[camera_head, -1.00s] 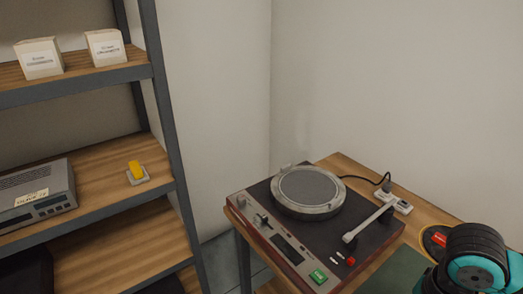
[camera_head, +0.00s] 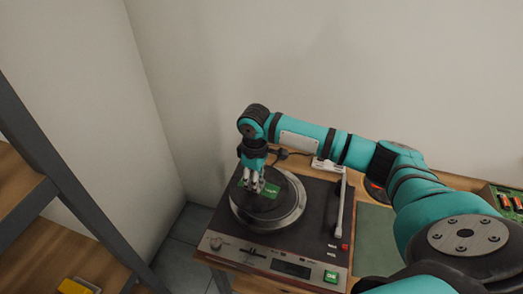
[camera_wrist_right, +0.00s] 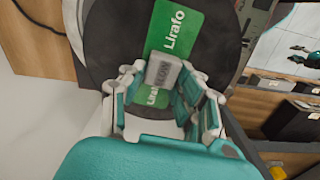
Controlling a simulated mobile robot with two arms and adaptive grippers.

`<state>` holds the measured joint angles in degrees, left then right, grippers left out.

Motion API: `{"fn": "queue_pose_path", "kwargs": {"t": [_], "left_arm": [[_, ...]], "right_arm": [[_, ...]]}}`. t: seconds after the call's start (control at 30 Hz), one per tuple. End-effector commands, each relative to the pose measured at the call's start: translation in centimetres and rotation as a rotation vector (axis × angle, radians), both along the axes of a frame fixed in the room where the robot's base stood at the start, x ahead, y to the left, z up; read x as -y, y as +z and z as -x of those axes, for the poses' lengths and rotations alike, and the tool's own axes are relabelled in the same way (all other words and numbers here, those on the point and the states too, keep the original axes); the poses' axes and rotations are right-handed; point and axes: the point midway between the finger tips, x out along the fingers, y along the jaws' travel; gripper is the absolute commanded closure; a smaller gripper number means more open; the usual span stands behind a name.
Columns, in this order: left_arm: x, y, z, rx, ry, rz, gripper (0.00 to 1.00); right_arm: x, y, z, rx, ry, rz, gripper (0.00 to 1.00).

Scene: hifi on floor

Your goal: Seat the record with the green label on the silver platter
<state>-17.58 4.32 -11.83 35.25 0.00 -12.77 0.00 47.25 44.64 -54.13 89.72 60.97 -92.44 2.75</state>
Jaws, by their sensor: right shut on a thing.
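The black record (camera_head: 286,188) with the green label (camera_head: 270,190) is at the silver platter (camera_head: 291,217), shifted towards its back left, with the rim showing at the front and right. I cannot tell whether it touches the platter. My right gripper (camera_head: 255,185) points down over the label. In the right wrist view the gripper (camera_wrist_right: 164,88) is shut on a grey block (camera_wrist_right: 163,70) standing on the label, which reads "Lirafo". The record (camera_wrist_right: 216,42) spreads around it. The spindle is hidden. My left gripper is not in view.
The tonearm (camera_head: 341,205) lies along the turntable's right side. A green mat (camera_head: 365,232) is right of it. A red-labelled disc (camera_head: 375,190) is partly behind my arm. A power strip (camera_head: 325,165) is at the back. Shelves stand left.

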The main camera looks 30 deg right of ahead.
Motion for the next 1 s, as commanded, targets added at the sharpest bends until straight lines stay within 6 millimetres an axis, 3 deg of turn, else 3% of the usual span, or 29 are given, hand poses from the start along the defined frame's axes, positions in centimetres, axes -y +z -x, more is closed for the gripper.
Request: {"fn": "queue_pose_path", "kwargs": {"t": [0.03,0.27,0.63,1.0], "left_arm": [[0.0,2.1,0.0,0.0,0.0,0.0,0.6],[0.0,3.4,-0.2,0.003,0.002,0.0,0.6],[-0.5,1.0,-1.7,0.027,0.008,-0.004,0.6],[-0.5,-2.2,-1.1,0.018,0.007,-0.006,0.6]], "right_arm": [[1.1,0.9,-0.3,-0.006,0.031,0.0,1.0],[3.5,0.0,-1.2,-0.002,0.138,-0.002,1.0],[3.7,-2.2,-1.2,0.0,0.145,-0.001,1.0],[3.6,-5.0,-1.2,0.0,0.145,-0.001,1.0]]}}
